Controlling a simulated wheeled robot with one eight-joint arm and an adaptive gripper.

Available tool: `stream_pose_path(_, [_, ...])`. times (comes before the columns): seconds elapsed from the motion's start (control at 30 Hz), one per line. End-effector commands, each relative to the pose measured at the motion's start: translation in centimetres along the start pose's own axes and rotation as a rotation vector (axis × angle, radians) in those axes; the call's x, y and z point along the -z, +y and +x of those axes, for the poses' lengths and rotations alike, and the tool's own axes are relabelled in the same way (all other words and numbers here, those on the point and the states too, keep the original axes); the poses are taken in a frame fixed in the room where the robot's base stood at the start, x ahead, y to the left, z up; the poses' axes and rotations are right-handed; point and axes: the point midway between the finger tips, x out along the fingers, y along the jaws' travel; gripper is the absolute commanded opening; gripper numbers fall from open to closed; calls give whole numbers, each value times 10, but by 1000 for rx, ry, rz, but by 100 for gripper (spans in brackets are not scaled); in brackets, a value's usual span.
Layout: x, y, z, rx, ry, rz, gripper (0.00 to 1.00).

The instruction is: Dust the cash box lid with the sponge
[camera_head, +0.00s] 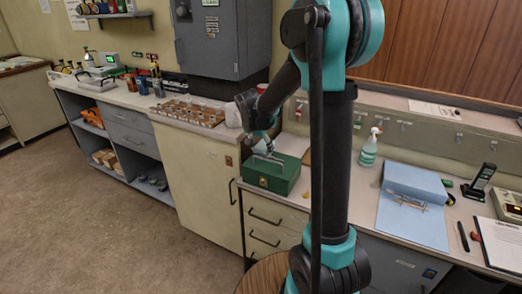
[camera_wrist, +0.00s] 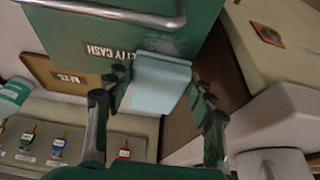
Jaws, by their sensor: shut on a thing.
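The green cash box (camera_head: 281,180) stands shut on the counter, with a metal handle on its lid. In the wrist view its lid (camera_wrist: 75,35) fills the upper left, lettered "PETTY CASH", with the handle bar across the top. A pale dusty smear (camera_wrist: 165,45) marks the lid near its edge. My gripper (camera_wrist: 157,86) is shut on a light blue sponge (camera_wrist: 158,80), whose far end overlaps the lid's edge by the smear. I cannot tell whether it touches. In the head view my gripper (camera_head: 263,149) is just above the box, and the sponge cannot be made out.
A handset (camera_head: 479,184) is further right. A compartment tray (camera_head: 187,113) lies left of the box. A grey wall cabinet (camera_head: 215,40) hangs behind. The floor at left is clear.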

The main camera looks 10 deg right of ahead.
Motion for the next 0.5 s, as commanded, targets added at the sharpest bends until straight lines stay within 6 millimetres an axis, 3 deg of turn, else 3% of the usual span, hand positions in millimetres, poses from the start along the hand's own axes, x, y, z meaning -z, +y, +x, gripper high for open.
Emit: stream_pose_path(0.5, [17, 0, -43, 0, 0, 0, 8])
